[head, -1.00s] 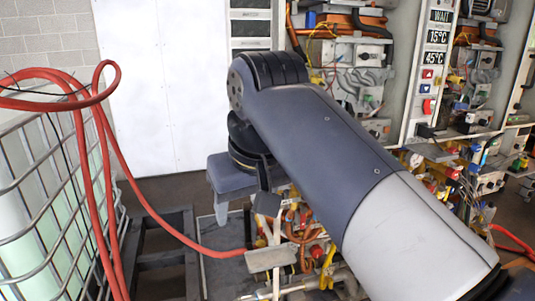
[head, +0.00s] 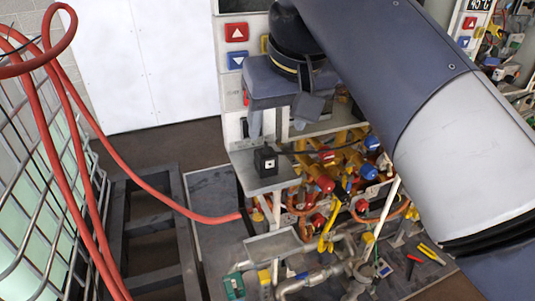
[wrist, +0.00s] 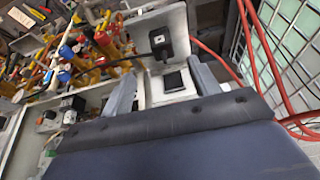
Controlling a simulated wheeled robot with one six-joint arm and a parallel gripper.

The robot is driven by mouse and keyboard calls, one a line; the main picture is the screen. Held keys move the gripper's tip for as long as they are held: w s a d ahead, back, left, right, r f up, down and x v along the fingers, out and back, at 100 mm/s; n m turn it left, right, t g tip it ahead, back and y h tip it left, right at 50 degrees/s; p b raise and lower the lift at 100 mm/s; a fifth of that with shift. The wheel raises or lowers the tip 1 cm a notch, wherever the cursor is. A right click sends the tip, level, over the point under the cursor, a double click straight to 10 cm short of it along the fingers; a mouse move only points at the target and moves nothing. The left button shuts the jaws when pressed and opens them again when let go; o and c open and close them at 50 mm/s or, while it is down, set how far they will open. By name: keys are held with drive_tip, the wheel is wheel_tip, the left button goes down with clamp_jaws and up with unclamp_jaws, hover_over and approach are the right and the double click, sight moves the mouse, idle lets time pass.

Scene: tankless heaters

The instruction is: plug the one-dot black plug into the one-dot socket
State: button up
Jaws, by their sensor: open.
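A black plug (head: 265,160) stands upright on a small grey shelf (head: 272,183) in the head view, with a white square mark on its face. It also shows in the wrist view (wrist: 160,42), a black cable running left from it. My gripper (head: 284,112) is open and empty, above the shelf and a little above the plug, not touching it. In the wrist view its two fingers (wrist: 164,84) are spread, with the plug beyond them. A black square in a white frame (wrist: 174,82) shows between the fingers; I cannot tell whether it is the one-dot socket.
Coloured valves and pipes (head: 335,170) crowd the space right of the shelf. A red hose (head: 140,188) arcs down on the left beside a wire cage (head: 45,170). Red and blue arrow buttons (head: 236,45) are on the white panel behind the gripper. Loose tools lie at lower right.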

sight(266, 153)
drive_tip(key=shift+x, duration=2.85)
drive_tip(key=shift+w, duration=0.1)
drive_tip(key=shift+a+p+x, duration=0.1)
drive_tip(key=shift+p+x, duration=0.15)
drive_tip(key=shift+x, duration=1.05)
drive_tip(key=shift+a+p+x, duration=0.15)
drive_tip(key=shift+p+x, duration=0.05)
drive_tip(key=shift+x, duration=1.05)
drive_tip(key=shift+w+r, duration=0.1)
drive_tip(key=shift+w, duration=0.1)
drive_tip(key=c, duration=1)
drive_tip(key=shift+r, duration=0.1)
wheel_tip(266, 153, up, 10)
drive_tip(key=shift+f, duration=0.1)
